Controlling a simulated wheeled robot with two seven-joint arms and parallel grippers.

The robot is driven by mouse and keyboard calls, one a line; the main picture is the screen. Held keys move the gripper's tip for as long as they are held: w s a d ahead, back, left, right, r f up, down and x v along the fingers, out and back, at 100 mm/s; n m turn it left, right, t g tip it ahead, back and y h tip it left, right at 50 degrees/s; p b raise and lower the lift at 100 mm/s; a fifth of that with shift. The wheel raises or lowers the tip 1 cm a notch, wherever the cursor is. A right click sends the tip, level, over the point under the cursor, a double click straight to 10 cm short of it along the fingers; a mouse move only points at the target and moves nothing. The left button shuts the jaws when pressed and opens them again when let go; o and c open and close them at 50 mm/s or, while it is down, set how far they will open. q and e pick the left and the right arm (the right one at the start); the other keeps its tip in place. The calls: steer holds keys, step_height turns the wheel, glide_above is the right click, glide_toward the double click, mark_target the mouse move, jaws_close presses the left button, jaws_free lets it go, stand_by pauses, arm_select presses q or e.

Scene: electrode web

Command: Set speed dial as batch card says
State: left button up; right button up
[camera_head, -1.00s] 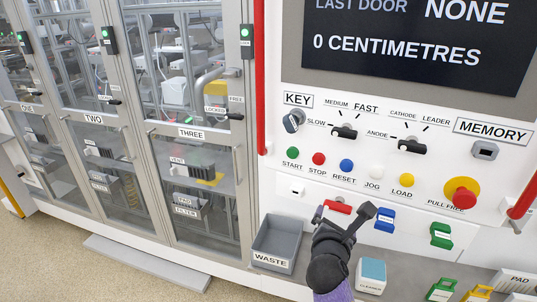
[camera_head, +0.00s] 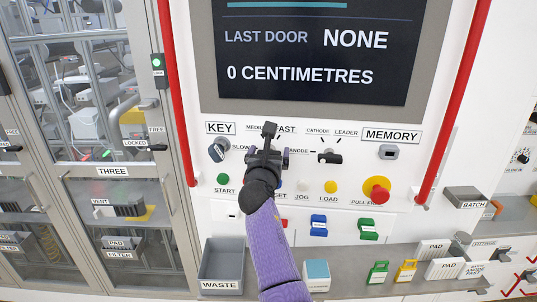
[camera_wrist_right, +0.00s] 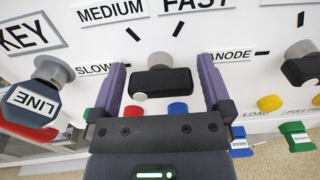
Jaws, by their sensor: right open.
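The speed dial (camera_wrist_right: 165,81) is a black bar knob between the SLOW, MEDIUM and FAST labels in the right wrist view. Its white dot sits at its lower left end, on the SLOW side. My right gripper (camera_wrist_right: 164,72) is open, with one purple finger on each side of the dial; I cannot tell whether either touches it. In the head view my right gripper (camera_head: 268,145) hides most of the dial and part of its labels. My left gripper is not in view.
The key switch (camera_head: 219,149) is left of the dial; the cathode/anode/leader knob (camera_head: 330,157) is right. Below are coloured buttons and a red pull knob (camera_head: 377,190). Red vertical bars flank the panel. A waste bin (camera_head: 222,262) and cleaner block (camera_head: 316,275) stand below.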

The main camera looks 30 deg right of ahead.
steer(key=c, duration=1)
steer(key=shift+c, duration=0.2)
